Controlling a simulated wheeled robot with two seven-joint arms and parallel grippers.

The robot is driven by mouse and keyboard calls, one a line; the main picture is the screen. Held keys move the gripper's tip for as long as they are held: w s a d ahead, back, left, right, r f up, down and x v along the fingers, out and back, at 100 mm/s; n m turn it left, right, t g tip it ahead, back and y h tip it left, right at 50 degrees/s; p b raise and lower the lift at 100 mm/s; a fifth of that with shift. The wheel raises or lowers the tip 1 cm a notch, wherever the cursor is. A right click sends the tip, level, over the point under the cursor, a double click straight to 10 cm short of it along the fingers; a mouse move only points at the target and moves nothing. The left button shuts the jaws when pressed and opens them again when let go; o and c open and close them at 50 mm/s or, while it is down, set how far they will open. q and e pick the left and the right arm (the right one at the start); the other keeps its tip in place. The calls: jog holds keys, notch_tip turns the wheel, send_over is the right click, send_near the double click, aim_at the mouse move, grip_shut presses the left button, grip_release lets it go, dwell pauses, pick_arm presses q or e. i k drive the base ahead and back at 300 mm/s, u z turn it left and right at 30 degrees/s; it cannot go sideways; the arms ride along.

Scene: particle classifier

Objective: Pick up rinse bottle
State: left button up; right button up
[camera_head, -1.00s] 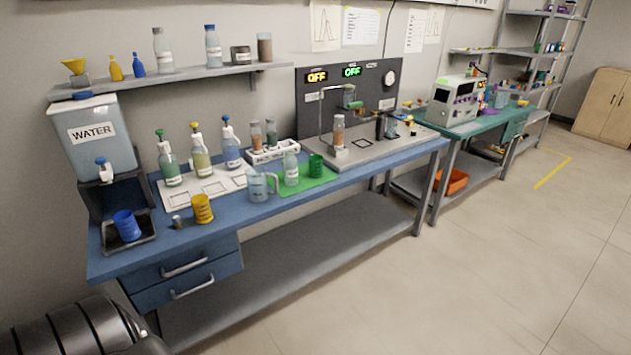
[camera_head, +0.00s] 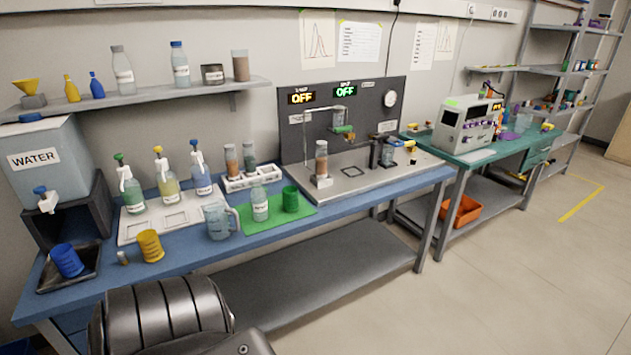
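No label that reads "rinse" is legible. A clear labelled bottle (camera_head: 260,202) stands upright on a green mat (camera_head: 284,220), between a glass beaker and a green cup. Three pump-topped bottles stand on a white tray (camera_head: 158,232): one with a green top (camera_head: 133,191), one with a yellow top (camera_head: 167,179) and one with a blue top (camera_head: 201,172). I cannot tell which of these is the rinse bottle. A dark metallic link of my arm shows at the bottom left, in front of the bench. Neither gripper is in view.
A water tank (camera_head: 45,160) is at left. A shelf (camera_head: 150,92) overhangs the back. The floor at right is clear.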

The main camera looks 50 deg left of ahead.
aim_at(258, 195)
jog(key=i, duration=1.8)
jog(key=u, duration=1)
jog(key=i, duration=0.9)
jog(key=u, duration=1)
